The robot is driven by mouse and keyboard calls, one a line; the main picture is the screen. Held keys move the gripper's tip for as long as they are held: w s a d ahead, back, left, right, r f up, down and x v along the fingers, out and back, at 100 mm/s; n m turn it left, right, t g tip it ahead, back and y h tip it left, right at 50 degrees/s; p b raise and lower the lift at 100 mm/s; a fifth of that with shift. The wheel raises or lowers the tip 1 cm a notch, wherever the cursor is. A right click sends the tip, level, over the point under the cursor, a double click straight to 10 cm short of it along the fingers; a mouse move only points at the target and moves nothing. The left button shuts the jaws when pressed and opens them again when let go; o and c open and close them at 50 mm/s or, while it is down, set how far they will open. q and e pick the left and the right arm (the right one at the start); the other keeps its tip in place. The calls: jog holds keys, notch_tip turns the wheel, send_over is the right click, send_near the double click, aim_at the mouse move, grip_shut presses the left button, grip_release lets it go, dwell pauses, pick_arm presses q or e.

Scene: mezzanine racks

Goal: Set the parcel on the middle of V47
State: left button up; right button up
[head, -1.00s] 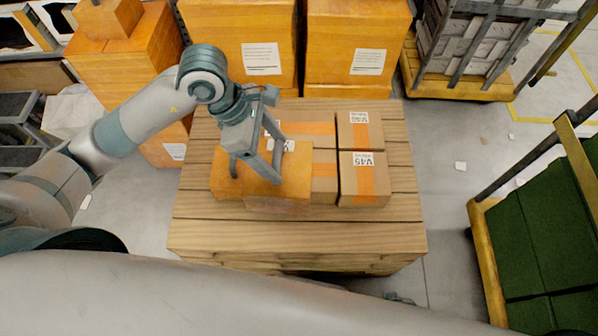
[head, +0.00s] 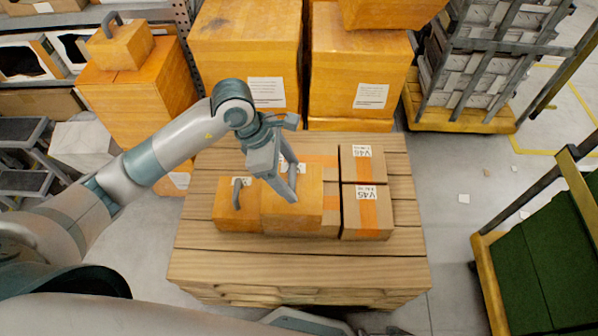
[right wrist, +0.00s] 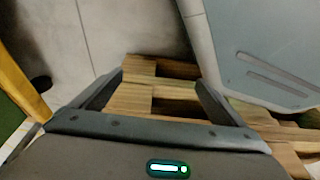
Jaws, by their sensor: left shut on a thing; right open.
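My left gripper (head: 283,188) is over the wooden platform, shut on an orange parcel (head: 296,215). The parcel hangs over or sits at the left part of a group of brown cartons; I cannot tell whether it touches what is below. Right of it, two taped cartons carry labels: V45 (head: 367,218) in front and one that seems to read V46 (head: 362,165) behind. Another label behind the gripper is partly hidden, and I cannot read V47 anywhere. My right gripper (right wrist: 160,82) is open and empty, facing the platform's wooden edge.
An orange box (head: 226,212) with a dark handle stands left of the parcel. The platform's front boards (head: 300,262) are bare. Large orange boxes (head: 248,50) stand behind it. A cage trolley (head: 485,60) and a green-loaded cart (head: 540,240) stand to the right.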

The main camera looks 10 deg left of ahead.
aim_at(302, 168)
pick_arm(q)
jog(key=w+f, duration=0.2)
jog(key=w, duration=0.1)
jog(key=w+d+f, duration=0.1)
jog(key=w, duration=0.1)
jog(key=shift+w, duration=0.15)
jog(key=shift+w+f, duration=0.15)
jog(key=shift+w, duration=0.15)
pick_arm(e)
jog(key=shift+w+a+r+t, duration=0.1)
jog(key=shift+w+a+t, duration=0.25)
jog(key=shift+a, duration=0.35)
pick_arm(q)
jog(key=shift+f+p, duration=0.15)
jog(key=shift+p, duration=0.15)
